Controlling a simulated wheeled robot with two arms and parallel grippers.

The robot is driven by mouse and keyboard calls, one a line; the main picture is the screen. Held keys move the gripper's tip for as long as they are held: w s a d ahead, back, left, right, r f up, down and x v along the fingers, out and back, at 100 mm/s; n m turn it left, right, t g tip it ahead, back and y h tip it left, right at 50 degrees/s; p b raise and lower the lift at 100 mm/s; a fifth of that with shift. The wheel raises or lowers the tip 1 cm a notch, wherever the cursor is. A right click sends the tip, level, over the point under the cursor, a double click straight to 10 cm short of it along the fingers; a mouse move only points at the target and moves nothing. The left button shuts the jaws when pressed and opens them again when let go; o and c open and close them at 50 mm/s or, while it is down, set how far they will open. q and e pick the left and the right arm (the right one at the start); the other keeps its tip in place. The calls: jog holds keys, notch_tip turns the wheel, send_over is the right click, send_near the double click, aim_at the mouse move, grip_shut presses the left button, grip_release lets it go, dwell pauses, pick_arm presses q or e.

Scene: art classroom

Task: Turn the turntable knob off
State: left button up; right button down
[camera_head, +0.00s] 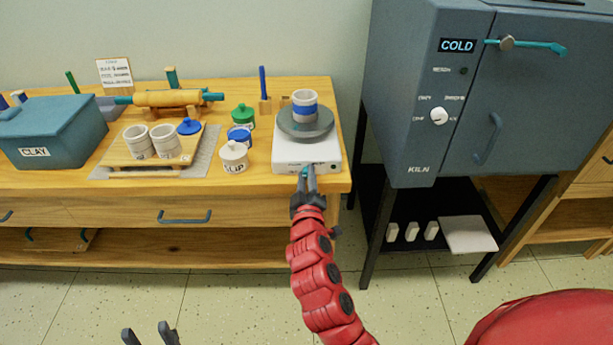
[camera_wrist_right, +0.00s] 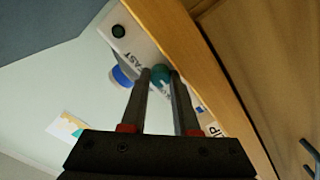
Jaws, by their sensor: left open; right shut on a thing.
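The turntable (camera_head: 320,154) has a white base, a grey round plate and a blue-banded cup (camera_head: 305,105) on top. It stands at the right end of the wooden bench. My right gripper (camera_head: 307,178) reaches its front face, shut on the small teal knob (camera_head: 304,173). In the right wrist view the teal knob (camera_wrist_right: 160,76) sits between my right fingertips (camera_wrist_right: 161,79), beside the white base (camera_wrist_right: 130,38) marked "FAST". The fingers hide part of the knob, and I cannot tell its setting. My left gripper (camera_head: 150,334) is open and empty at the bottom left.
The wooden bench (camera_head: 270,185) also holds a teal clay box (camera_head: 55,135), a tray of cups, a slip jar (camera_head: 234,157), a green-lidded jar (camera_head: 243,117) and a rolling pin (camera_head: 167,98). A grey kiln (camera_head: 410,90) stands close on the right.

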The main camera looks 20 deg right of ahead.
jog(key=shift+f, duration=0.1)
jog(key=c, duration=0.7)
grip_release()
jog(key=shift+o, duration=0.2)
